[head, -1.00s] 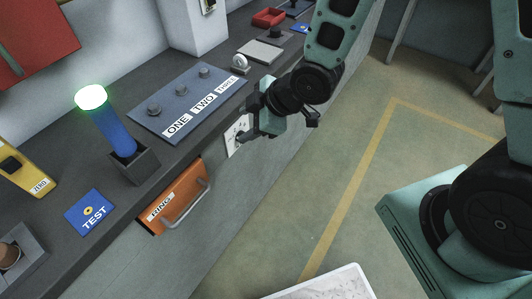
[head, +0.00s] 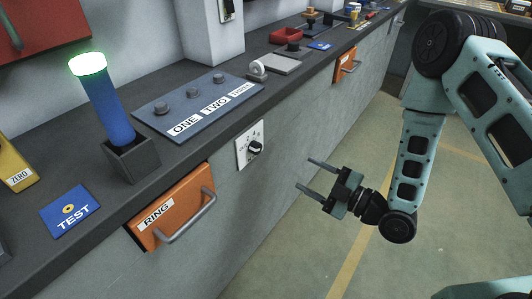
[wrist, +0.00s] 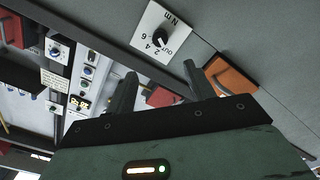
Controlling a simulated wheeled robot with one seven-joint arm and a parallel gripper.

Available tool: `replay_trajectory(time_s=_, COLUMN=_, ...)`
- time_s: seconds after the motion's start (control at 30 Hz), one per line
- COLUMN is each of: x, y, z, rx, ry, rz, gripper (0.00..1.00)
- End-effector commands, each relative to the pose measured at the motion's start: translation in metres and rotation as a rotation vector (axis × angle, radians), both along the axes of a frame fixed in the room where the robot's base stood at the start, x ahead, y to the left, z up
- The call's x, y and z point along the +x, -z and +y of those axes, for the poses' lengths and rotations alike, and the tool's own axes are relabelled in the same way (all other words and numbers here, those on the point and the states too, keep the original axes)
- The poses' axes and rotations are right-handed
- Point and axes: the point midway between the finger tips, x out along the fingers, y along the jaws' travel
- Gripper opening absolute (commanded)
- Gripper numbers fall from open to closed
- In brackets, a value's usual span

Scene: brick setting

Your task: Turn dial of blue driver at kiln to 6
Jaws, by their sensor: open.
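A white dial plate (head: 243,155) with a black knob (head: 255,149) is on the grey front of the bench, right of the orange drawer. In the wrist view the plate (wrist: 178,24) shows "2 4 6", "OUT" and "N m" around the knob (wrist: 161,40); I cannot tell for sure which mark it points at. A blue cylinder (head: 109,106) with a glowing green top, perhaps the blue driver, stands tilted in a dark holder on the bench. My gripper (head: 306,174) is open and empty, right of the knob and apart from it, fingers towards the bench front.
The orange RING drawer (head: 170,205) has a handle sticking out. Another orange drawer (head: 346,64) is farther along. A blue ONE TWO THREE panel (head: 198,105) and a TEST card (head: 70,211) lie on the bench. The floor beside the bench front is clear.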

Motion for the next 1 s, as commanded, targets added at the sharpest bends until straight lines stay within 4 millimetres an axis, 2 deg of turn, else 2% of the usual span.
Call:
replay_trajectory(time_s=0.3, x=0.041, y=-0.002, z=0.054, rx=0.002, ry=-0.001, rz=-0.002, gripper=0.53)
replay_trajectory(time_s=0.6, x=0.076, y=-0.001, z=0.098, rx=0.002, ry=0.000, rz=0.000, gripper=0.53)
replay_trajectory(time_s=0.8, x=0.088, y=0.000, z=0.114, rx=-0.001, ry=0.000, rz=0.002, gripper=0.53)
replay_trajectory(time_s=1.0, x=0.092, y=-0.001, z=0.117, rx=0.001, ry=0.001, rz=0.002, gripper=0.53)
